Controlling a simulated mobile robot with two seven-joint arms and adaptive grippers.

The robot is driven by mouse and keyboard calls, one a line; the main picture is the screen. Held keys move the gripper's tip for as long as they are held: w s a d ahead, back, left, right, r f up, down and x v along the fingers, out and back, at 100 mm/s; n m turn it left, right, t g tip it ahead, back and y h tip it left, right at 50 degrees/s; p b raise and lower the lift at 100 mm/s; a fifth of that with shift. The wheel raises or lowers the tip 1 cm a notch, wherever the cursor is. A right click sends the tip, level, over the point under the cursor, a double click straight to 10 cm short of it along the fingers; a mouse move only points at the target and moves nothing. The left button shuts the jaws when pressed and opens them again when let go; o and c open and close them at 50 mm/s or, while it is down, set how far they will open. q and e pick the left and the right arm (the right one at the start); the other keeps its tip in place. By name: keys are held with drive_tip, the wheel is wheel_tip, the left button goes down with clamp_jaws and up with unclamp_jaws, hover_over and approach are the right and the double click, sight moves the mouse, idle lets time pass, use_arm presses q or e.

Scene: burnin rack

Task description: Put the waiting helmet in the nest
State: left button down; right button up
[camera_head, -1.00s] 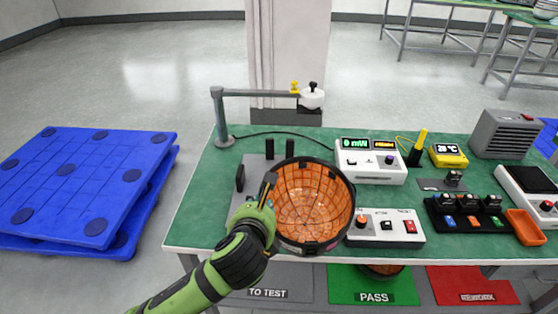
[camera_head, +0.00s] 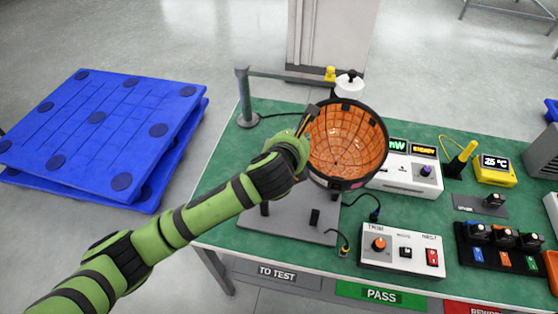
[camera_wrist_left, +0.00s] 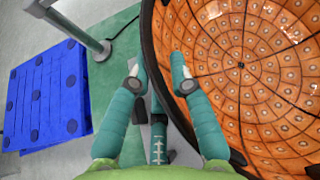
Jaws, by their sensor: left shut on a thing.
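The helmet (camera_head: 345,150) is a dark-rimmed bowl with an orange tiled inside, its open side facing the head camera. It is also large at the right of the left wrist view (camera_wrist_left: 245,70). My left gripper (camera_head: 308,125) is shut on the left part of its rim, with one finger each side of it in the left wrist view (camera_wrist_left: 157,82). The helmet appears held above the bench. The nest, a grey plate with black posts (camera_head: 285,225), lies on the green bench below, partly hidden by my arm and the helmet. My right gripper is out of view.
A grey post with a horizontal arm (camera_head: 243,95) stands behind the nest, a white knob (camera_head: 348,82) at its end near the helmet. A meter box (camera_head: 408,170) and switch box (camera_head: 402,250) stand right. Blue pallets (camera_head: 100,135) lie left of the bench.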

use_arm(q)
drive_tip(key=w+a+f+p, duration=0.2)
drive_tip(key=w+a+f, duration=0.1)
drive_tip(key=a+f, duration=0.6)
drive_tip(key=shift+w+f, duration=0.15)
drive_tip(key=shift+f, duration=0.1)
